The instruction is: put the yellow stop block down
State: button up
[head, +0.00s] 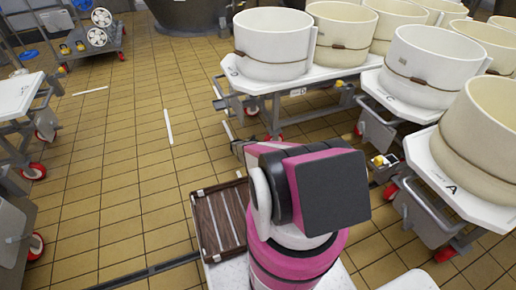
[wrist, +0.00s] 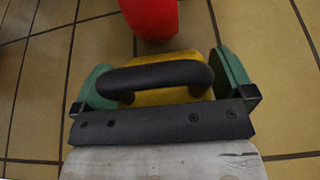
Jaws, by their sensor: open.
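The yellow stop block (wrist: 180,96) shows in the wrist view, with a black arched handle (wrist: 155,74) over it. My gripper (wrist: 166,82) is open, with one green finger to the left of the block and one to the right. Whether the fingers touch the block is hard to tell. Tiled floor lies around the block, but its underside is hidden, so I cannot see whether it rests on the floor. A red rounded thing (wrist: 152,16) is just beyond it. In the head view my pink arm hides much of the area around my gripper, and I cannot make out this block.
White vats (head: 273,45) stand on wheeled trolleys (head: 290,82) at the right, with red casters. A slatted brown tray (head: 220,218) is left of my arm. Another trolley (head: 22,95) stands at the left edge. The tiled floor (head: 135,140) between is mostly clear.

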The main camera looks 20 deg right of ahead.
jog(key=v, duration=1.2)
jog(key=s+a+r+m+y, duration=0.4)
jog(key=s+r+m, duration=0.2)
jog(key=s+r, duration=0.5)
jog(key=s+a+r+m+y, duration=0.4)
jog(key=s+r, duration=0.7)
jog(key=r, duration=0.9)
jog(key=s+a+r+m+y, duration=0.4)
jog(key=s+r+m, duration=0.4)
jog(key=s+r, duration=0.3)
notch_tip(320, 180, up, 5)
jog(key=shift+s+a+f+y, duration=0.1)
jog(key=shift+s+a+y, duration=0.2)
jog(key=shift+y, duration=0.5)
jog(key=shift+d, duration=0.1)
